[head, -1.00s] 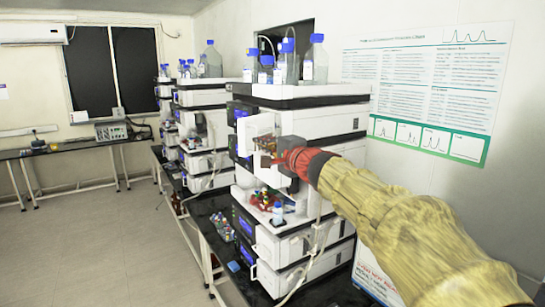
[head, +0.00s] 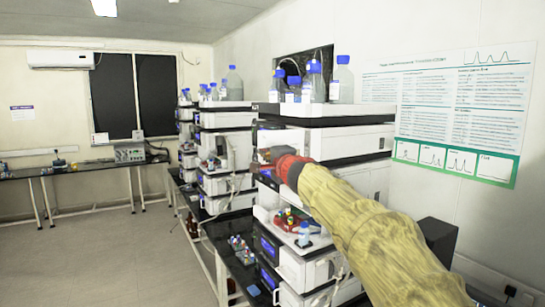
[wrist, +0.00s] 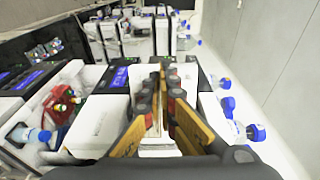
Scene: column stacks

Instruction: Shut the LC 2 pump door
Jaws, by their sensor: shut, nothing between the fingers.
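The near instrument stack has a pump module (head: 350,143) below its top tray. The white pump door (head: 280,138) is at the front left of that module. It looks nearly in line with the module, but my gripper hides its lower edge, so I cannot tell whether it is fully shut. My gripper (head: 265,161) is at the front of the stack, just below the door. Its fingers are shut and empty, and they show in the wrist view (wrist: 166,88) over white modules. Contact with the door cannot be told.
A tray of colourful vials (head: 290,222) sticks out below my gripper. Blue-capped bottles (head: 341,80) stand on top of the stack. A second stack (head: 222,150) is farther back. The floor (head: 120,250) at left is clear.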

